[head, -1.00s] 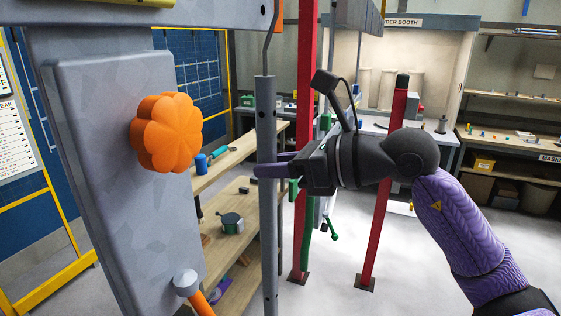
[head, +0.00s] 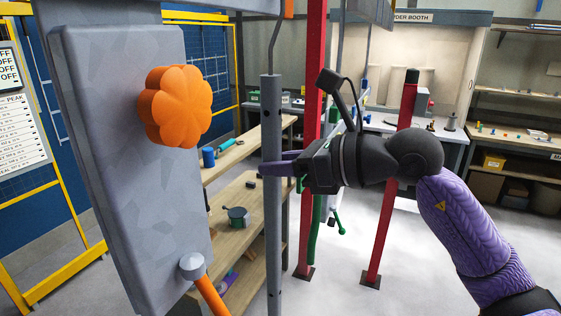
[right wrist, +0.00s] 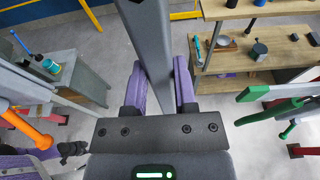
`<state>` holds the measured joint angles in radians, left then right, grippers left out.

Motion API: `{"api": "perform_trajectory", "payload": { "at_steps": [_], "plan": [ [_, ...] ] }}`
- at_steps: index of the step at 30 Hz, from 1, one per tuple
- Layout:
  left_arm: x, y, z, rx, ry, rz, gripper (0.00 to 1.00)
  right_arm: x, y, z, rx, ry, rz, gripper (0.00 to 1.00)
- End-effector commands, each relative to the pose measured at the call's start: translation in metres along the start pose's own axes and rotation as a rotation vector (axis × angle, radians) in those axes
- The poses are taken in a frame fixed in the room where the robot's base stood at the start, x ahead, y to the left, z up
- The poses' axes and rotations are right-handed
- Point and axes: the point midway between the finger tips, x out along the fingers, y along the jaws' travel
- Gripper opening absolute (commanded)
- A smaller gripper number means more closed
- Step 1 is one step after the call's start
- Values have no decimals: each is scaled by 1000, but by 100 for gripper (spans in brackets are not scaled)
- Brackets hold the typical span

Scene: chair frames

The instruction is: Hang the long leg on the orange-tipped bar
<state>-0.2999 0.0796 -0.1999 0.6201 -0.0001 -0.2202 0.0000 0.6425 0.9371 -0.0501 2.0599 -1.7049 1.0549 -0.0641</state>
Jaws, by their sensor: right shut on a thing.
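The long leg (head: 271,190) is a grey tube with small holes and a thin bent wire hook at its top. It hangs nearly upright in the head view. My right gripper (head: 280,165) is shut on it from the right, at its upper half. In the right wrist view the leg (right wrist: 150,45) runs between the two purple fingers. A small orange piece (head: 289,9) shows at the top edge of the head view, just right of the hook; it may be the bar's tip. The hook's upper end is hidden, so I cannot tell whether it touches a bar. My left gripper is not seen.
A grey panel (head: 105,200) with an orange flower-shaped knob (head: 176,106) stands close on the left. An orange lever (head: 209,296) juts out below it. Red posts (head: 391,190) stand behind my right arm. Wooden shelves (head: 240,215) with small items lie beyond the leg.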

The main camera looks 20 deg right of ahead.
Motion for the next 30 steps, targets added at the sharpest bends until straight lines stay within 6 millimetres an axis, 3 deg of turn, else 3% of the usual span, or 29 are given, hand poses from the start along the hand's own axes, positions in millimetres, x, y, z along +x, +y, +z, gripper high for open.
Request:
{"api": "perform_trajectory", "payload": {
  "at_steps": [6,7,12,13,30],
  "plan": [
    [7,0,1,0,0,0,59,2,0,-6,-1,-2,0,0],
    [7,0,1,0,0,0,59,1,0,-6,-1,-2,0,37],
    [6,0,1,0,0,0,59,2,0,-6,0,-2,0,73],
    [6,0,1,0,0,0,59,2,0,-6,0,-1,0,76],
    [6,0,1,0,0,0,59,2,0,-6,0,0,0,76]
  ]
}}
